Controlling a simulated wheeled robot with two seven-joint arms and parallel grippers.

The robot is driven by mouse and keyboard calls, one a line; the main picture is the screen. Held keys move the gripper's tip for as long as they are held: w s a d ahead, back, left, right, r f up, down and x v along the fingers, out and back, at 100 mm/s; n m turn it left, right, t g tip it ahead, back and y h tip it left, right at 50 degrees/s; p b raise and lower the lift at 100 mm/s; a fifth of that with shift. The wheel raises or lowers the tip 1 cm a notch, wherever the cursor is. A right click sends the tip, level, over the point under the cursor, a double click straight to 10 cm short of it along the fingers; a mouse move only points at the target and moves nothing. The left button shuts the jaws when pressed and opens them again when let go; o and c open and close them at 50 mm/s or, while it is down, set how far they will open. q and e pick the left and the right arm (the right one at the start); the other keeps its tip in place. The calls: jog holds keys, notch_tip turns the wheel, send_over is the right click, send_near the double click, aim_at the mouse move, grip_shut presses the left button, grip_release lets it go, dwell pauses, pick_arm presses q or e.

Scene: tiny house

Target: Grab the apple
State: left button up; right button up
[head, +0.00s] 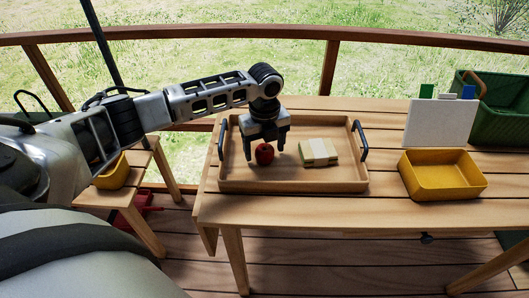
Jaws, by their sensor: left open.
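A red apple (264,154) sits in a wooden tray (300,182) with dark handles, on a slatted wooden table. My left gripper (265,152) points down into the tray, directly above and around the apple. Its fingers are open, one to the left of the apple and one to the right. I cannot tell whether a finger touches the apple. My right gripper is not in view.
A sandwich-like block (319,152) lies right of the apple in the tray. A yellow bin (443,177), a white board (440,124) and a green crate (500,112) stand to the right. Another yellow container (114,175) is on a lower bench at left.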

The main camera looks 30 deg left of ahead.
pick_arm(q)
jog(key=shift+f, duration=0.25)
jog(key=c, duration=1.1)
jog(key=shift+r, duration=0.15)
